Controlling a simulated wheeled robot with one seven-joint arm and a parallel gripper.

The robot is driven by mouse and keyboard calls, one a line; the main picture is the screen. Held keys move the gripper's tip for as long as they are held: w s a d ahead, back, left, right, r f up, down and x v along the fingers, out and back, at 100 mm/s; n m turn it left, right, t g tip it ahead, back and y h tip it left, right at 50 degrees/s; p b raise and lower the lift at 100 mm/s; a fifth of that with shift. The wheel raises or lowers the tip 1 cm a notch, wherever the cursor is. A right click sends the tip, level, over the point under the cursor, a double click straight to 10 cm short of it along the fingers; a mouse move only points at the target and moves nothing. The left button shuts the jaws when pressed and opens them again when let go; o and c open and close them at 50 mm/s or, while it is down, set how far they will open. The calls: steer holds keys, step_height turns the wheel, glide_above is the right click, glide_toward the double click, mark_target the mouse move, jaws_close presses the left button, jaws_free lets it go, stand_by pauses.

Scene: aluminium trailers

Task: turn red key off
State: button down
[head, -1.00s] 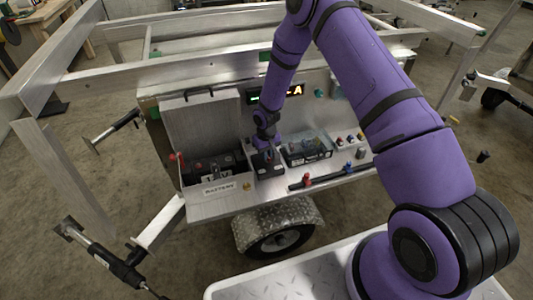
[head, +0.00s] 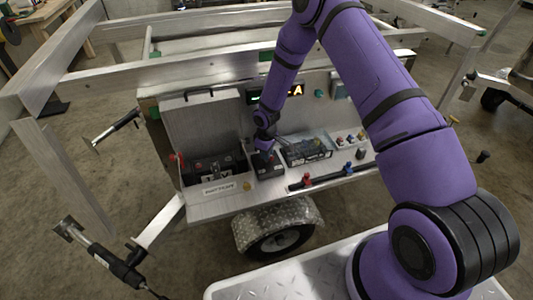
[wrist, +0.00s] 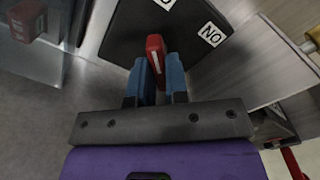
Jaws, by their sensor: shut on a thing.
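The red key (wrist: 155,50) stands up from a black switch box in the wrist view. White labels sit on the box face, one with the letters N and O. My gripper (wrist: 157,72) has its two blue fingers on either side of the key's lower part, shut on it. In the head view my gripper (head: 265,146) reaches down onto the black switch box (head: 270,173) on the trailer's side shelf. The key is hidden there behind the gripper.
A metal compartment with a black battery (head: 208,170) and open lid lies left of the switch box. A clear-covered fuse box (head: 308,152) lies right of it. A black bar with red and blue fittings (head: 330,176) runs along the shelf front.

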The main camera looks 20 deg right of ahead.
stand_by(0.3)
steer(key=c, duration=1.1)
jaws_free()
steer(key=shift+r, duration=0.15)
step_height(320, 180, up, 11)
steer(key=shift+f, duration=0.2)
